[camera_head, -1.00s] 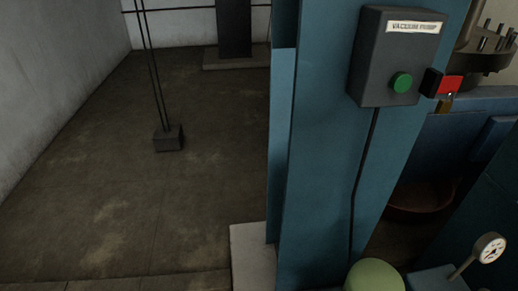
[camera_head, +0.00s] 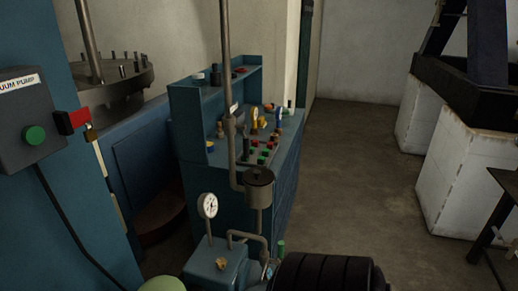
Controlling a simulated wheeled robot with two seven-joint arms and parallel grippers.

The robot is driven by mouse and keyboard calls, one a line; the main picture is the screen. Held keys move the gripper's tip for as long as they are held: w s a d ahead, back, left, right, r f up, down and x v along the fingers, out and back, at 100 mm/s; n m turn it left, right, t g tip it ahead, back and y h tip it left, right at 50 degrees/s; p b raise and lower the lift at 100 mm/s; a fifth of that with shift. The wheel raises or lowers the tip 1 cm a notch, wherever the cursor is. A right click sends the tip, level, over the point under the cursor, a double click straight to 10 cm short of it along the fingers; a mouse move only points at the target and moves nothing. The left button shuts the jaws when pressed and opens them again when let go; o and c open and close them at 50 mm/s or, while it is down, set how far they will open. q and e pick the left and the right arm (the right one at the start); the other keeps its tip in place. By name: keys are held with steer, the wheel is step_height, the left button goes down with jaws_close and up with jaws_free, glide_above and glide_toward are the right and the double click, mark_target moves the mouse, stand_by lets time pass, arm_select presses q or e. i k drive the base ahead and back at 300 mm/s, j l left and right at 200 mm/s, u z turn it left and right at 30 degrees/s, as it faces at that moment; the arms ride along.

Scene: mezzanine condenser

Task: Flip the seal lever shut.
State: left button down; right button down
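I cannot pick out a seal lever with certainty in the head view. A red handle (camera_head: 72,121) sticks out from the right side of the grey vacuum pump switch box (camera_head: 24,108) on the blue column at the left. A brass padlock (camera_head: 91,133) hangs beside the red handle. A blue pump body (camera_head: 212,266) with a round white gauge (camera_head: 208,206) and pipework stands at the bottom middle, partly cut off by the frame. Neither of my grippers shows in the view.
A blue cabinet bench (camera_head: 240,165) with several small knobs and fittings stands in the middle. A black ribbed cylinder (camera_head: 322,274) lies at the bottom edge. White plinths (camera_head: 462,180) bear a dark frame at the right. The floor (camera_head: 360,160) between bench and plinths is clear.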

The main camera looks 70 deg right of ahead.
mark_target(281, 244)
steer(key=k+z, duration=0.15)
steer(key=z, duration=1.35)
steer(key=i+j+z, duration=0.1)
steer(key=z, duration=0.3)
steer(key=i+j+z, duration=0.1)
steer(key=j+z, duration=0.4)
steer(key=z, duration=0.25)
